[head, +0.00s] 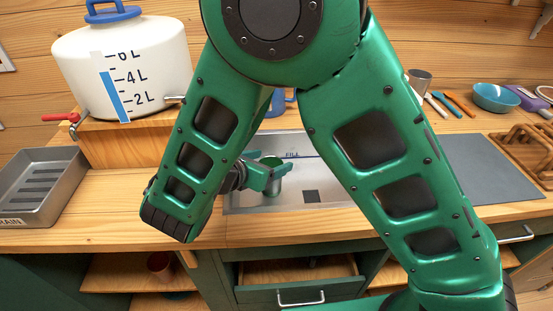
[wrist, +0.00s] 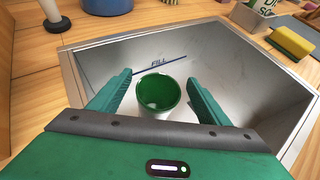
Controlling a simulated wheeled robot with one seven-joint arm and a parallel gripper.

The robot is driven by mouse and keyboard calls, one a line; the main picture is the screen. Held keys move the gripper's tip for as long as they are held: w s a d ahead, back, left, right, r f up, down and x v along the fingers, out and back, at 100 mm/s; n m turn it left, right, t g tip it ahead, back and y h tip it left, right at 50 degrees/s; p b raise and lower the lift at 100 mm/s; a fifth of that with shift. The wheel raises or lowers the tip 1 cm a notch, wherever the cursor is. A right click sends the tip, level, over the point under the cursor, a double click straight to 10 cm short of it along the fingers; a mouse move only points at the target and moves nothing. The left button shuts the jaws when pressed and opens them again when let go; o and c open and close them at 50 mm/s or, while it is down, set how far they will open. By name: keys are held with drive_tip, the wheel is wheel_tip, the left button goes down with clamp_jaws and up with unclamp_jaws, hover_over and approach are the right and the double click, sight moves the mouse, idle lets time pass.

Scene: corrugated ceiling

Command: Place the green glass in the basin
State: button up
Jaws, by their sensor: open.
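The green glass (wrist: 158,96) stands upright inside the metal basin (wrist: 240,70), between the fingers of my gripper (wrist: 160,78). The fingers are open, with a visible gap on each side of the glass. In the head view, my gripper (head: 268,172) reaches into the basin (head: 305,173), and the glass (head: 272,183) shows partly behind the fingers. A blue "FILL" line marks the basin's far wall. The glass seems to be at the basin floor, but its base is hard to see.
A white water dispenser (head: 125,70) with a red-handled tap stands left on a raised wooden ledge. A grey drain tray (head: 40,190) sits at far left. A blue bowl (head: 495,97) is at back right. A yellow sponge (wrist: 291,42) lies beyond the basin rim. A drawer (head: 300,270) below is open.

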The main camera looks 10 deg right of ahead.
drive_tip(key=v, duration=0.8)
drive_tip(key=shift+w+d+r, duration=0.1)
drive_tip(key=shift+w, duration=0.05)
